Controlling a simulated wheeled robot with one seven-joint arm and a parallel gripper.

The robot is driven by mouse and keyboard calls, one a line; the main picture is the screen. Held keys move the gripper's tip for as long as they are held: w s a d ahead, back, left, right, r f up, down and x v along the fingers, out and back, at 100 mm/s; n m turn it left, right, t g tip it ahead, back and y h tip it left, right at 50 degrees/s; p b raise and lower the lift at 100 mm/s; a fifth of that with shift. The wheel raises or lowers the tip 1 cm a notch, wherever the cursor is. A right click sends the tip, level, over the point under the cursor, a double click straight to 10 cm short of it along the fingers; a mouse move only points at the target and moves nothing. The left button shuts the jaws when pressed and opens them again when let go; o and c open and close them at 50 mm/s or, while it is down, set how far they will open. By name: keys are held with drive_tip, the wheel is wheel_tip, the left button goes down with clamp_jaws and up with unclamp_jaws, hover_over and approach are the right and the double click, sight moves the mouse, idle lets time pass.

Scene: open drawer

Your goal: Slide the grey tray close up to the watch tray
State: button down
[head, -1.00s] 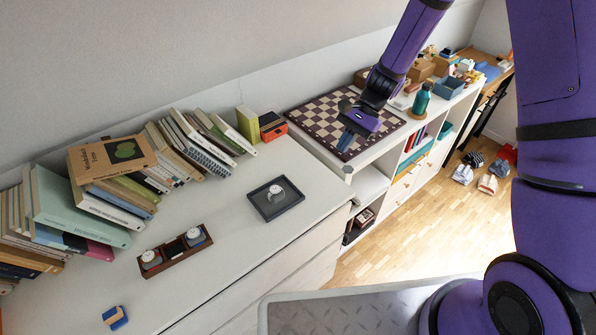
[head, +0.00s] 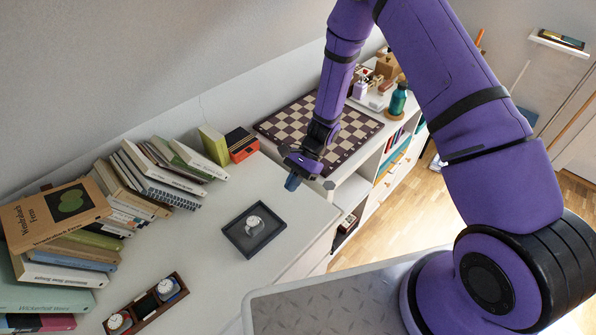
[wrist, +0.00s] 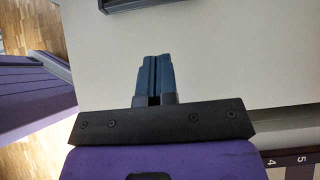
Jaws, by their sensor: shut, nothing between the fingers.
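The grey tray (head: 268,236) lies on the white dresser top with a white watch (head: 254,223) in it. In the wrist view, an edge of the grey tray (wrist: 140,4) shows at the top. The watch tray (head: 147,311) is a dark brown wooden tray at the lower left, with watches in it, clearly apart from the grey tray. My gripper (head: 292,182) is above the dresser, behind and to the right of the grey tray. Its blue fingers (wrist: 154,72) are shut together and hold nothing.
Books lean and lie along the wall at left (head: 150,185). A green box (head: 214,145) and an orange-and-black box (head: 241,146) stand at the back. A chessboard (head: 320,131) lies behind my gripper. The dresser top between the two trays looks clear.

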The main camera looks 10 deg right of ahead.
sight(277, 208)
drive_tip(key=x, duration=0.3)
drive_tip(key=shift+s+a+f, duration=0.15)
drive_tip(key=shift+s+a, duration=0.4)
drive_tip(key=shift+a, duration=0.2)
drive_tip(key=shift+s+a, duration=0.4)
drive_tip(key=shift+a, duration=0.25)
drive_tip(key=shift+s+a, duration=0.3)
drive_tip(key=shift+a, duration=0.05)
drive_tip(key=shift+a, duration=0.1)
